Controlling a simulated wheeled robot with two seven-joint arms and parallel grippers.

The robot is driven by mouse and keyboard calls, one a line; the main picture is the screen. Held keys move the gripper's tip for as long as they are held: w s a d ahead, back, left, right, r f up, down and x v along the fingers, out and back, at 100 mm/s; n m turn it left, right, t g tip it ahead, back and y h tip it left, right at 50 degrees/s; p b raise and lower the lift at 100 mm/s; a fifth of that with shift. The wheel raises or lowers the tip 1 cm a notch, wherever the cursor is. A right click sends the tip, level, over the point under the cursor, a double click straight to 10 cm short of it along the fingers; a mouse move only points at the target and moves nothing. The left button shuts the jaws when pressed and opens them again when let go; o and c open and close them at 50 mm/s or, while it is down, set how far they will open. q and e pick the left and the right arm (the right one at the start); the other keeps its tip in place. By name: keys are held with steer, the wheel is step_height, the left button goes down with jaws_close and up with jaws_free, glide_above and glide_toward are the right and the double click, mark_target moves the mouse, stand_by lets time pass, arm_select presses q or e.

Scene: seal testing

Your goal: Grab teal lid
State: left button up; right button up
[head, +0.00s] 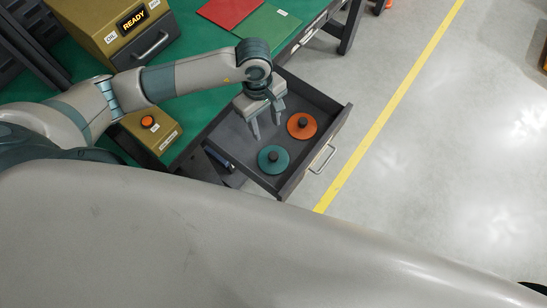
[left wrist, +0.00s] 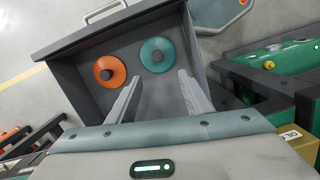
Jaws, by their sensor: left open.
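The teal lid (head: 273,159) is a round disc with a dark knob, lying in the open drawer (head: 236,141) near its front. An orange lid (head: 301,125) of the same shape lies beside it. My left gripper (head: 265,131) is over the drawer, open and empty, pointing down, apart from both lids. In the left wrist view the teal lid (left wrist: 158,54) is beyond the fingertips, to the right of the orange lid (left wrist: 110,71). The left gripper's two fingers (left wrist: 157,80) are spread there with nothing between them. My right gripper is in neither view.
The drawer walls and its front with a metal handle (head: 322,159) surround the lids. Open floor lies to the right.

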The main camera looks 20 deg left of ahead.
arm_select(q)
steer(key=b, duration=0.6)
glide_above(270, 154)
step_height(270, 154, down, 12)
